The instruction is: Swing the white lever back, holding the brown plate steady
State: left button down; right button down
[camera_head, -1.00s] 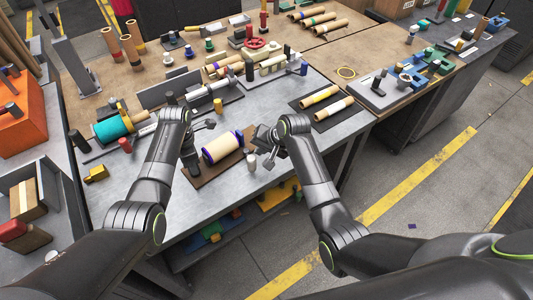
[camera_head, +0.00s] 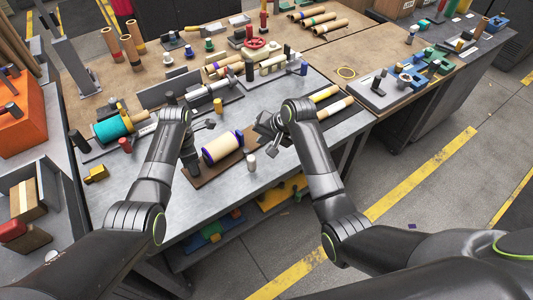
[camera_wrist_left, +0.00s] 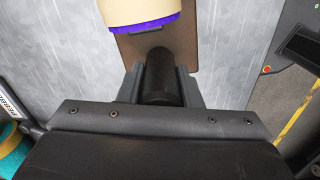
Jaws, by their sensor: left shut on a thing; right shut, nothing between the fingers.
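The brown plate (camera_head: 207,177) lies on the grey bench top and carries a cream felt roll (camera_head: 222,148) with purple ends. A small white upright piece, seemingly the white lever's handle (camera_head: 251,163), stands at the plate's right end. My left gripper (camera_wrist_left: 160,88) is shut on a black post (camera_wrist_left: 159,70) at the plate's near end in the left wrist view; the roll's purple rim is just beyond. In the head view my left gripper (camera_head: 190,160) is partly hidden by its arm.
A teal roll (camera_head: 112,130) and a yellow block (camera_head: 96,173) lie on the left of the bench. A grey mandrel fixture (camera_head: 210,92) stands behind the plate. Cream rolls on a dark mat (camera_head: 312,94) lie right of my right gripper. The bench's front edge is close.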

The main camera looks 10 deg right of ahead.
pick_arm(q)
jog(key=shift+f, duration=0.1)
grip_release()
dwell(0.6)
jog(key=shift+r, duration=0.3)
jog(key=shift+r+p, duration=1.3)
jog(key=shift+p, duration=0.6)
